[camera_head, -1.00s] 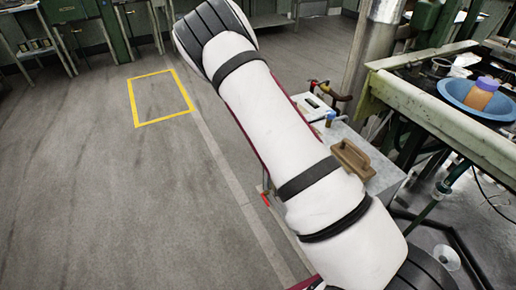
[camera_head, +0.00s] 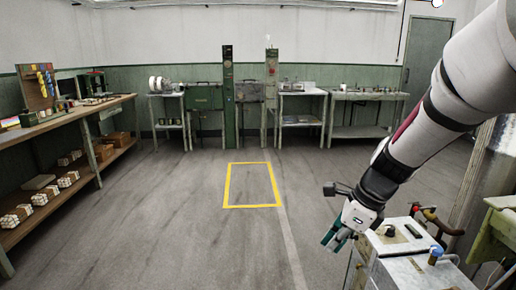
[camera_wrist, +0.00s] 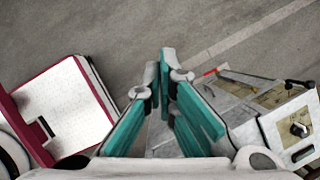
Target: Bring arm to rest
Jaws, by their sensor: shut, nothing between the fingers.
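My gripper (camera_head: 336,240) hangs at the end of my white and black arm on the right side of the head view, pointing down and to the left. It is beside the grey metal cabinet (camera_head: 402,272), in front of its left part in this view. In the wrist view my gripper (camera_wrist: 165,92) shows its teal fingers close together and empty, above the floor and the cabinet's edge.
The cabinet top carries a knob, a small blue-topped item (camera_head: 436,253) and red and brown handles (camera_head: 436,220). A yellow floor rectangle (camera_head: 228,184) lies on open floor. A wooden workbench (camera_head: 70,125) stands at left; benches and green machines (camera_head: 206,96) line the back wall.

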